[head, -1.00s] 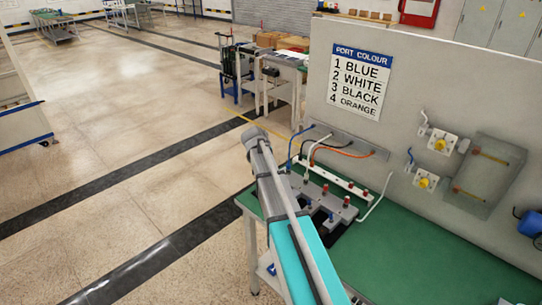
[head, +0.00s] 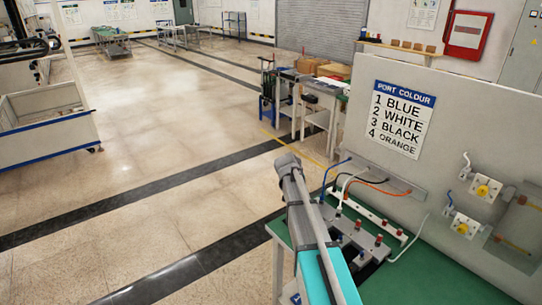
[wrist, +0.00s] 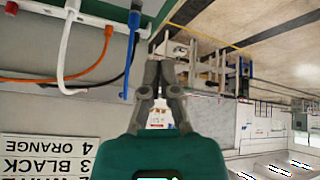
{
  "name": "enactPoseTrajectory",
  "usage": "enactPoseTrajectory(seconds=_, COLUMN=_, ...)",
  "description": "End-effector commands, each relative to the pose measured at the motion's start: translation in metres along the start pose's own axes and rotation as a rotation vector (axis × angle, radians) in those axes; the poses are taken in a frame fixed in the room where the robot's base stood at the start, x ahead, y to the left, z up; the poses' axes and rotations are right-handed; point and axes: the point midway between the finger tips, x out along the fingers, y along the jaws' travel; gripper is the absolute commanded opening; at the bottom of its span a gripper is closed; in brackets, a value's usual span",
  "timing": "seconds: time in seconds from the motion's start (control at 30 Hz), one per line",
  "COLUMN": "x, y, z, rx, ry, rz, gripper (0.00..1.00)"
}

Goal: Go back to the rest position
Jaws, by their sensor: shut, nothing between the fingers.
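My gripper (wrist: 160,68) is in the middle of the wrist view, its two grey fingers shut with nothing between them. In the head view my arm rises at the bottom middle, in front of the green bench (head: 425,280); the fingers cannot be made out there. In the wrist view, which is upside down, a blue hose (wrist: 130,60), a white hose (wrist: 64,50) and an orange hose (wrist: 60,80) hang to the left of the fingers. The fingers look apart from them, though the depth is hard to judge.
A grey panel with a port colour sign (head: 403,118) stands behind the bench. A manifold with red caps (head: 365,222) lies beside my arm. Valves with yellow knobs (head: 482,190) are on the panel. Open floor (head: 150,160) lies left, with a white cart (head: 45,120) farther left.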

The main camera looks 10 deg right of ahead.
Motion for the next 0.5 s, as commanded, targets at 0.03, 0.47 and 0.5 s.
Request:
enactPoseTrajectory(seconds=0.03, x=0.000, y=0.000, z=0.001, rx=-0.001, ry=-0.001, rz=0.000, gripper=0.00)
enactPoseTrajectory(seconds=0.47, x=-0.046, y=0.017, z=0.099, rx=-0.185, ry=-0.172, rz=-0.061, gripper=0.00)
enactPoseTrajectory(seconds=0.5, x=-0.054, y=0.020, z=0.117, rx=-0.222, ry=-0.204, rz=-0.077, gripper=0.00)
